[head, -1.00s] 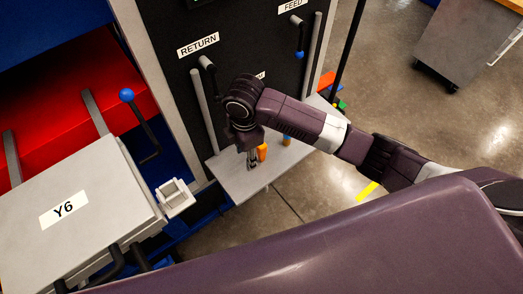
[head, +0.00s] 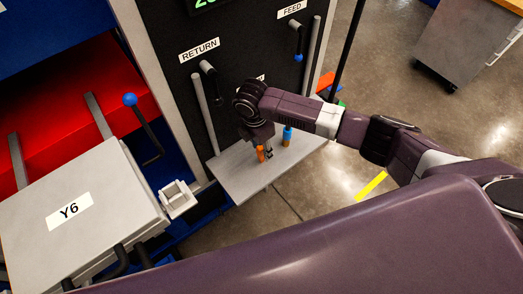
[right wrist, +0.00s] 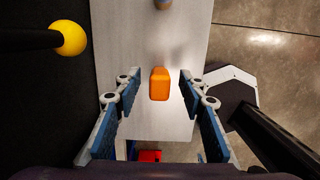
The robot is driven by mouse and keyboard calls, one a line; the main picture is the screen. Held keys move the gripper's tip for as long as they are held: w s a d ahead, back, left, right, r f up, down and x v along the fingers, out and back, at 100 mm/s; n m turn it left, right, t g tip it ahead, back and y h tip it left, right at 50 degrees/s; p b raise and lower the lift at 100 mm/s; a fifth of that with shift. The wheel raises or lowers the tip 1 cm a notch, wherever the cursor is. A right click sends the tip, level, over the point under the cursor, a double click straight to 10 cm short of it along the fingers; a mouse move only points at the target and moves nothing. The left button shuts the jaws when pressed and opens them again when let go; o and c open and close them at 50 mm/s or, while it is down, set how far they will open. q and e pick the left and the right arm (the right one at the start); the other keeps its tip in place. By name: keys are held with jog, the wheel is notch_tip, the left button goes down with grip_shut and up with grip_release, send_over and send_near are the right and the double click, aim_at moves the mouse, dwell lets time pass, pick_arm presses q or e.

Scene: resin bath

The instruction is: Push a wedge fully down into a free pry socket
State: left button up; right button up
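An orange wedge (head: 261,154) stands on the light grey shelf (head: 232,178); the right wrist view shows its top (right wrist: 159,84). My right gripper (head: 267,153) is at the wedge. In the right wrist view its two fingers (right wrist: 160,82) are spread either side of the wedge, with gaps on both sides. A blue piece (head: 287,135), perhaps another wedge, stands farther right on the shelf. A pale square socket (head: 177,198), with a hollow top, sticks out beside the grey Y6 block (head: 100,180); it looks empty. My left gripper is out of view.
A dark panel with RETURN (head: 199,49) and FEED (head: 291,10) labels and levers rises behind the shelf. A yellow-knobbed lever (right wrist: 70,38) is left of the gripper. A blue-knobbed lever (head: 130,99) stands near the socket. Open floor lies right of the shelf.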

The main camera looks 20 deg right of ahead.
jog(key=shift+f, duration=0.1)
jog(key=shift+c, duration=0.6)
grip_shut()
